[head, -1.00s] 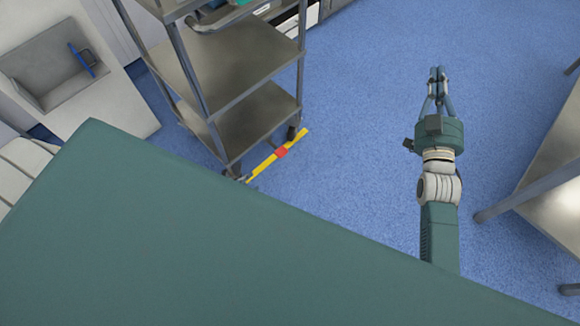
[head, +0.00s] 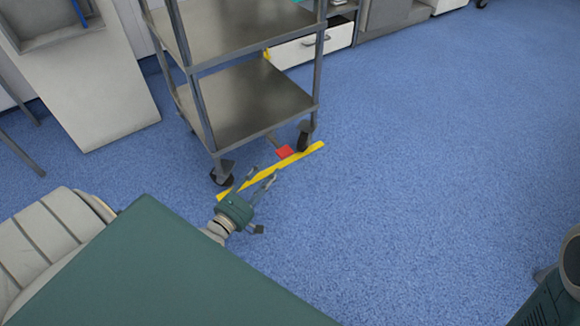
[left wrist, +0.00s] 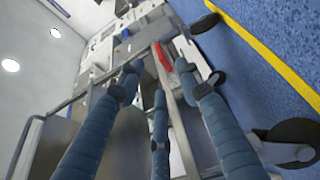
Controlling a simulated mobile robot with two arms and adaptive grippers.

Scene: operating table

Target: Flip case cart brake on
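The case cart (head: 245,105) is a metal shelf cart on casters. Its red brake pedal (head: 285,152) sits low at the cart's near side, just above the yellow floor stripe (head: 307,156). My left gripper (head: 262,174) is low beside the cart, open and empty, with fingers spread toward the pedal. In the left wrist view the red pedal (left wrist: 163,57) shows just beyond the spread fingers (left wrist: 159,78); I see no clear contact. My right gripper is not in view.
A caster (head: 222,174) stands close to the left of my left gripper, another (head: 304,134) right of the pedal. Blue floor (head: 430,150) is clear to the right.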

